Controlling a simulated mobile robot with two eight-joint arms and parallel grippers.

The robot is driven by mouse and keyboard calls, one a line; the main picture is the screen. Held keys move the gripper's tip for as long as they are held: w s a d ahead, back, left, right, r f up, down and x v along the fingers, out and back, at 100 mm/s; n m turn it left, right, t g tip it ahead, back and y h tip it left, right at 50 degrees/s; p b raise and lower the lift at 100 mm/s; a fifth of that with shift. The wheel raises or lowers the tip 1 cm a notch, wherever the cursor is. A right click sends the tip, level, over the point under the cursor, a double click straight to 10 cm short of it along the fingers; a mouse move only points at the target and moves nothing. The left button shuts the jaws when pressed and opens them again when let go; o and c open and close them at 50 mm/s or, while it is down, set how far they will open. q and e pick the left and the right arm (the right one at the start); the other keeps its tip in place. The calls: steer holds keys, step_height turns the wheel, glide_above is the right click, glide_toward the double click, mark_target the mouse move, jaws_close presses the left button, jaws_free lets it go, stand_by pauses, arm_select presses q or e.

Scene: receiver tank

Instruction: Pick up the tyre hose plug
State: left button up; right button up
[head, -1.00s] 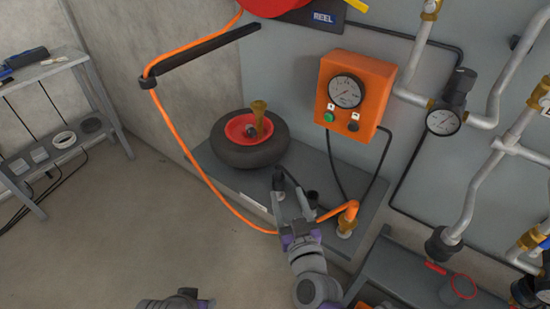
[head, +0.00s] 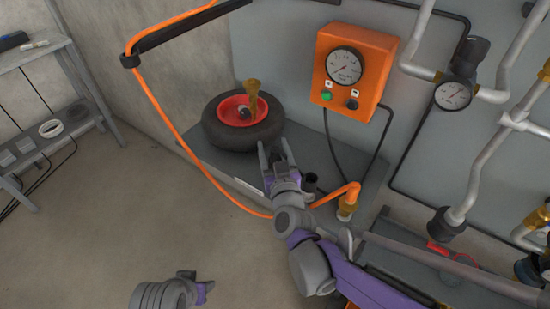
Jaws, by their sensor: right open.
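The black tyre (head: 215,133) with its red hub (head: 233,113) lies flat on the grey ledge. I cannot tell for sure which part is the tyre hose plug. My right gripper (head: 275,146) is open, just in front of the tyre's right edge and above the ledge, with nothing clearly seen between its fingers. A short black cup (head: 310,183) stands on the ledge to its right. My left gripper (head: 201,287) is low in the picture, over the floor, away from these things.
An orange gauge box (head: 346,75) is on the wall, with dark cables below it. An orange hose (head: 165,118) loops down to a brass fitting (head: 346,210) on the ledge. Pipes and valves fill the right. A grey rack (head: 80,90) stands left; the floor between is clear.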

steer(key=shift+w, duration=0.5)
jaws_close()
step_height(320, 180, up, 10)
steer(key=p, duration=0.3)
stand_by(0.3)
